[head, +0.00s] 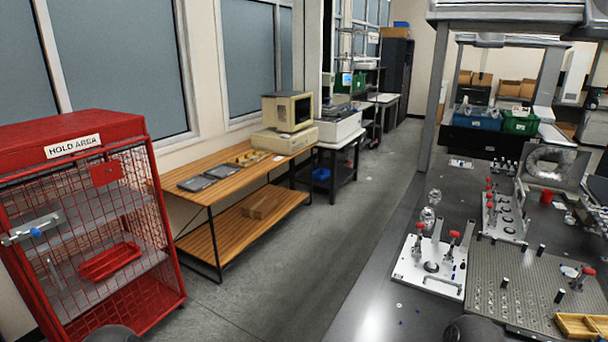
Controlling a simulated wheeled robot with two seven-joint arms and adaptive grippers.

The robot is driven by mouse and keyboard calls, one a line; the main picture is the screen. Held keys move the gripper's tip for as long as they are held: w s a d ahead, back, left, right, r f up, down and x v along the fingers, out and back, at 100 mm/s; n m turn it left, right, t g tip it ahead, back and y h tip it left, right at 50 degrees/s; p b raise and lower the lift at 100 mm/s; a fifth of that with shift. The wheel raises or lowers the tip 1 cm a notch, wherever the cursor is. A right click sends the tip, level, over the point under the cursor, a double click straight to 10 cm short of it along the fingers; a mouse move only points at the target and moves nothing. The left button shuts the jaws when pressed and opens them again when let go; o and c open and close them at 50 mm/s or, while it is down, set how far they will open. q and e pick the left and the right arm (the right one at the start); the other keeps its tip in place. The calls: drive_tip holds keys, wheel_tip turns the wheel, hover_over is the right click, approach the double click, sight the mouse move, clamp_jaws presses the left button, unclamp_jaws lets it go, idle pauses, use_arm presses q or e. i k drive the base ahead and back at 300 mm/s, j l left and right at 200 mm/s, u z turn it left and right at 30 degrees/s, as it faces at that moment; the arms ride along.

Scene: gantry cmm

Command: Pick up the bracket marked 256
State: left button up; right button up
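I cannot make out any bracket marked 256; no such number is readable in the head view. Shiny metal parts (428,217) stand on the dark granite table (375,290), behind a white fixture plate (425,275) with red-tipped clamps. A larger shiny metal casting (548,167) sits farther back on the right. I cannot tell whether any of these is a bracket. Neither of my grippers shows. Dark rounded shapes at the bottom edge may be parts of my arms.
A red mesh cage (95,122) labelled HOLD AREA stands at left. A wooden bench (190,165) holds grey trays and a beige computer (287,110). A perforated plate (500,265) and wooden tray (580,326) are at right. The middle floor is clear.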

sight(434, 196)
drive_tip(key=i+j+u, duration=0.25)
drive_tip(key=i+u, duration=0.15)
drive_tip(key=i+j+u, duration=0.1)
drive_tip(key=i+u, duration=0.65)
drive_tip(key=i, duration=0.15)
drive_tip(key=i+z, duration=0.35)
drive_tip(key=i+j+z, duration=0.15)
drive_tip(key=i+z, duration=0.2)
drive_tip(key=i, duration=0.2)
drive_tip(key=i+l+z, duration=0.15)
drive_tip(key=z, duration=0.3)
drive_tip(key=i+z, duration=0.65)
drive_tip(key=z, duration=0.2)
drive_tip(key=i+z, duration=0.25)
drive_tip(key=z, duration=0.2)
drive_tip(key=i+j+z, duration=0.25)
drive_tip(key=z, duration=0.15)
drive_tip(key=i+j+z, duration=0.45)
drive_tip(key=j, duration=0.25)
drive_tip(key=i+j+z, duration=0.4)
drive_tip(key=j, duration=0.45)
drive_tip(key=i, duration=0.05)
